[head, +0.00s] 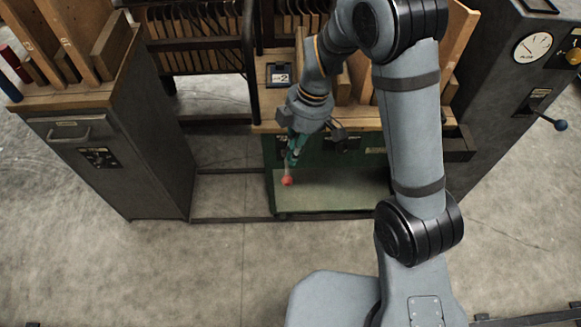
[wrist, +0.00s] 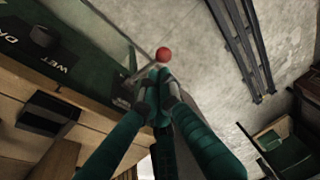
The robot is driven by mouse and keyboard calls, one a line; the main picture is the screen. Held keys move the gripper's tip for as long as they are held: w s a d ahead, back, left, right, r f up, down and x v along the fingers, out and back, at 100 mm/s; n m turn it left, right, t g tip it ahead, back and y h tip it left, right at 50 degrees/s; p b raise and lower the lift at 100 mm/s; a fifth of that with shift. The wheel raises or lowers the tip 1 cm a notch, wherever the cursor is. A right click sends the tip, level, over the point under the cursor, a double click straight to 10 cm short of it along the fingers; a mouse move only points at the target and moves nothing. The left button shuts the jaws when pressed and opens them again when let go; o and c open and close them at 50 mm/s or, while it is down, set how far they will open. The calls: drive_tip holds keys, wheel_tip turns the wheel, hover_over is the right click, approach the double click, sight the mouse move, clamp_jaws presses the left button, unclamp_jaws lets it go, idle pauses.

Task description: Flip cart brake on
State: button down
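The brake lever's red ball knob (head: 287,181) hangs low at the front left of the green cart (head: 330,190), with a thin stem running up from it. It also shows in the wrist view (wrist: 163,54), just beyond my fingertips. My gripper (head: 292,160) points down at the cart's front, right above the knob. In the wrist view my gripper (wrist: 158,92) has its two green fingers drawn together at the tips. The fingertips hide the lever's lower stem and pivot. I cannot tell whether they touch the stem.
A grey cabinet (head: 120,170) stands left of the cart. Hangers (head: 195,40) line the back. The floor (head: 170,270) in front is clear.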

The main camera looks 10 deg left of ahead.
sight(291, 181)
drive_tip(key=shift+b+x, duration=0.35)
drive_tip(key=shift+x, duration=2.05)
drive_tip(key=shift+f, duration=0.1)
drive_tip(key=b, duration=0.1)
drive_tip(key=s+f+b, duration=0.1)
drive_tip(key=b, duration=0.1)
drive_tip(key=shift+d+f, duration=0.15)
drive_tip(key=shift+f, duration=0.15)
drive_tip(key=f+b, duration=0.1)
drive_tip(key=b, duration=0.1)
drive_tip(key=s+f+b, duration=0.1)
drive_tip(key=f+b, duration=0.1)
drive_tip(key=b, duration=0.1)
drive_tip(key=shift+s+d, duration=0.1)
drive_tip(key=shift+s, duration=0.05)
drive_tip(key=shift+d+b+x, duration=0.2)
drive_tip(key=shift+b+x, duration=0.8)
drive_tip(key=shift+b, duration=0.55)
drive_tip(key=shift+d+b+x, duration=0.15)
drive_tip(key=shift+b+x, duration=0.9)
drive_tip(key=shift+b, duration=0.5)
drive_tip(key=shift+f, duration=0.1)
drive_tip(key=shift+d, duration=0.1)
drive_tip(key=s+d+r+p, duration=0.4)
drive_tip(key=s+r, duration=0.4)
drive_tip(key=r, duration=0.2)
drive_tip(key=shift+d+r, duration=0.2)
